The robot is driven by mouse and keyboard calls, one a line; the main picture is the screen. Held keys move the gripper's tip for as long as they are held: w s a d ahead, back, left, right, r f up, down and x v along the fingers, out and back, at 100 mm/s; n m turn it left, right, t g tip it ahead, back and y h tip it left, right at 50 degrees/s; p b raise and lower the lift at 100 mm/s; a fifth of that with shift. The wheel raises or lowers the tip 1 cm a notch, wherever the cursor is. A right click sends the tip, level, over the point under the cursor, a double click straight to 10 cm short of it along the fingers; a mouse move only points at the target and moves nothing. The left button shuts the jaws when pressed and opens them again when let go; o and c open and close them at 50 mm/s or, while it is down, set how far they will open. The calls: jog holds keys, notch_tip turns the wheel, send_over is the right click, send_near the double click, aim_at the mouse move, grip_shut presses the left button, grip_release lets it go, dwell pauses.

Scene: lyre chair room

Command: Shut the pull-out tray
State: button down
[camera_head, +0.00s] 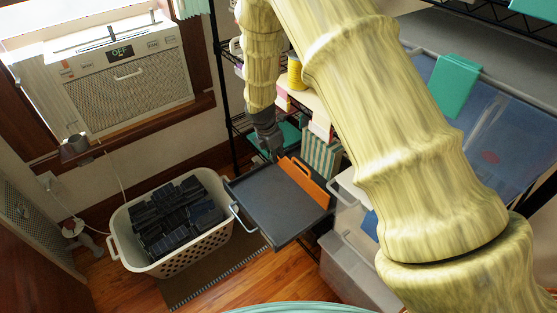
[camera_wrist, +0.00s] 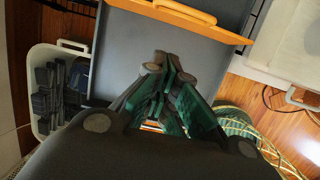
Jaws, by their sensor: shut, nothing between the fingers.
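The pull-out tray (camera_head: 272,205) is a flat dark grey tray. My gripper (camera_head: 272,150) points down by the tray's far edge in the head view. In the wrist view my gripper (camera_wrist: 170,65) has its fingers together with nothing between them. I cannot tell whether the fingertips touch the tray.
An orange piece (camera_head: 308,183) stands at the tray's right end; an orange bar (camera_wrist: 190,14) crosses the wrist view. A white basket (camera_head: 160,262) of dark items stands left of the tray. Clear plastic bins (camera_head: 345,268) stand right. Wooden floor shows below.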

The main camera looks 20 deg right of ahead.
jog(key=s+a+f+t+h+b, duration=0.2)
jog(key=s+a+f+h+b, duration=0.15)
jog(key=a+h+b, duration=0.45)
jog(key=shift+y, duration=0.6)
jog(key=shift+w+d+f+b, duration=0.2)
jog(key=shift+w+d+f, duration=0.75)
jog(key=shift+d, duration=1.25)
jog(key=shift+w+d+f+b, duration=0.15)
jog(key=shift+w+d+f, duration=0.75)
jog(key=shift+d, duration=1.35)
jog(key=shift+w+d+f+b, duration=0.2)
jog(key=shift+w+d+f, duration=0.35)
jog(key=shift+d+f, duration=1.2)
jog(key=shift+d+r, duration=0.45)
jog(key=shift+r, duration=0.05)
jog(key=shift+d, duration=0.1)
